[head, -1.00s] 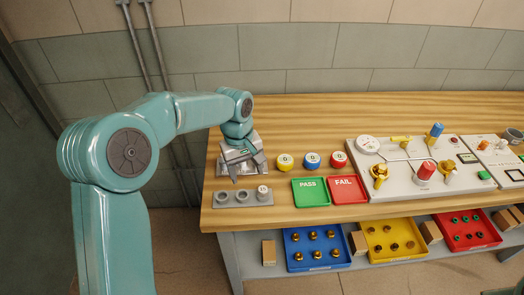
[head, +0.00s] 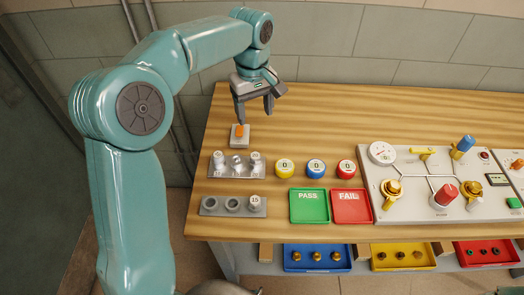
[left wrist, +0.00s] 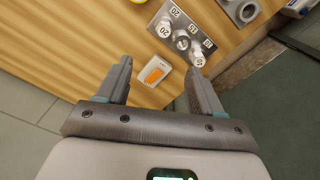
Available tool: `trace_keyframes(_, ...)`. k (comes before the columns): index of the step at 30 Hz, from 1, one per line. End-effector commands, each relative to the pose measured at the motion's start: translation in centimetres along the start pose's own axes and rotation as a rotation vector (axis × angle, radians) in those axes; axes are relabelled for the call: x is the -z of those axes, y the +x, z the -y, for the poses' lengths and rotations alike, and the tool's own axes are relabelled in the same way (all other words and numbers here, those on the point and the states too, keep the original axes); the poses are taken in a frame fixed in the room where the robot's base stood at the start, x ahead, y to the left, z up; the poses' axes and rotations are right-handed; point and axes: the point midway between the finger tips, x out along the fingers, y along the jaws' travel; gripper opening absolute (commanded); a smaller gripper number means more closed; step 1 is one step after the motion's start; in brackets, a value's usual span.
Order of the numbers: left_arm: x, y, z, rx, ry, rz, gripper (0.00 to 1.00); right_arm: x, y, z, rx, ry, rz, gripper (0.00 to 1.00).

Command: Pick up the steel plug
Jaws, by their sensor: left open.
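A grey rack (head: 235,172) on the bench holds three short pale or silvery plugs, also seen in the left wrist view (left wrist: 209,44). The middle, shiny plug (head: 237,164) looks most like bare steel; it also shows in the left wrist view (left wrist: 182,41). The outer two have pale, marked tops. My left gripper (head: 256,109) is open and empty, fingers pointing down, behind the rack and apart from it. In the left wrist view, the rack lies beyond the open fingers (left wrist: 159,72). My right gripper is not in view.
A white block with an orange top (head: 239,134) stands close to my left fingers. A second grey rack (head: 232,207) lies in front. Yellow, blue and red round pieces (head: 316,168), green and red trays (head: 309,206) and a valve panel (head: 416,205) lie right. Bench behind these is clear.

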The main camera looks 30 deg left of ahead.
Motion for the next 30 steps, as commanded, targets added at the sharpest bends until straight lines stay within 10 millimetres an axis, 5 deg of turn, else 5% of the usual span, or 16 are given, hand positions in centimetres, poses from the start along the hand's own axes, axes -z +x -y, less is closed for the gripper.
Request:
trace_keyframes(5,-0.3,1.6,0.5,0.003,-0.005,0.001,0.66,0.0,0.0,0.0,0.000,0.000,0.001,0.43)
trace_keyframes(15,-0.7,9.1,0.8,0.003,-0.004,0.002,0.66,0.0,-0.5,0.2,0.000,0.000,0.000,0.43)
trace_keyframes(30,-0.5,15.2,0.7,0.004,-0.002,0.002,0.66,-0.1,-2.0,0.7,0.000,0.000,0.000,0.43)
